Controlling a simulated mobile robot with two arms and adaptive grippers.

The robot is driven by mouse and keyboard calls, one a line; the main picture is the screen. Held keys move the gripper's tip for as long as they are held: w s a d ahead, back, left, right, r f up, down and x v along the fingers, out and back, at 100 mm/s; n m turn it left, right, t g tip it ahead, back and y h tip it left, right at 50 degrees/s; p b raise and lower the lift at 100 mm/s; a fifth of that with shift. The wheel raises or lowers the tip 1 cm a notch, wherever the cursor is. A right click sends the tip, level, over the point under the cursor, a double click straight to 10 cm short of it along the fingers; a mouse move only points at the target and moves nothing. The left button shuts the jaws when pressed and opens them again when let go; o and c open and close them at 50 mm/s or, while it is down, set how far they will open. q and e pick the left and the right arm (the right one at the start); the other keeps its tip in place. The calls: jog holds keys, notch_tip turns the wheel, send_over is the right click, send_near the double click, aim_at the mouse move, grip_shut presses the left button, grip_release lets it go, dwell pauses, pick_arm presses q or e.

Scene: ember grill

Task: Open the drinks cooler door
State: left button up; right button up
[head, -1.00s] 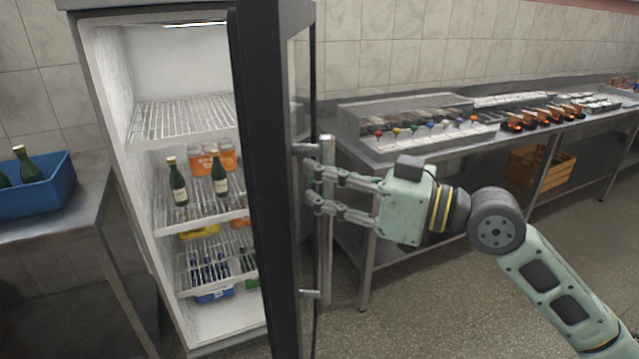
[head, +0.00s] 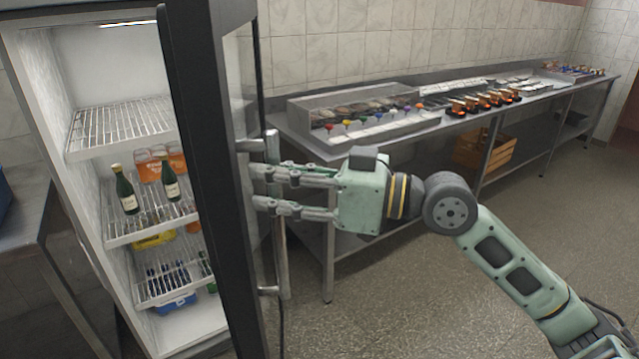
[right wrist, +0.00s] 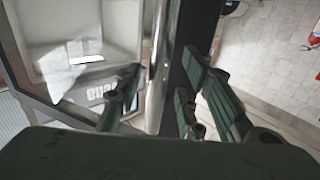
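The drinks cooler (head: 75,170) stands at the left in the head view. Its dark-framed door (head: 205,190) stands wide open, seen nearly edge-on, with the lit shelves showing. The metal bar handle (head: 274,240) is on the door's right face. My right gripper (head: 258,187) is at the upper part of the handle, fingers reaching past the bar. In the right wrist view its fingers (right wrist: 155,95) are spread apart with the handle (right wrist: 157,50) between them; contact is unclear. My left gripper is not in view.
Green bottles (head: 125,190) and cartons stand on the cooler's shelves. A steel counter (head: 440,125) with trays and skewers runs along the back wall, a wooden crate (head: 485,150) beneath it. A steel table (head: 30,215) is left of the cooler. The floor at right is clear.

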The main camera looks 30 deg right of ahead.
jog(key=v, duration=1.1)
jog(key=shift+a, duration=0.1)
jog(key=shift+c, duration=0.6)
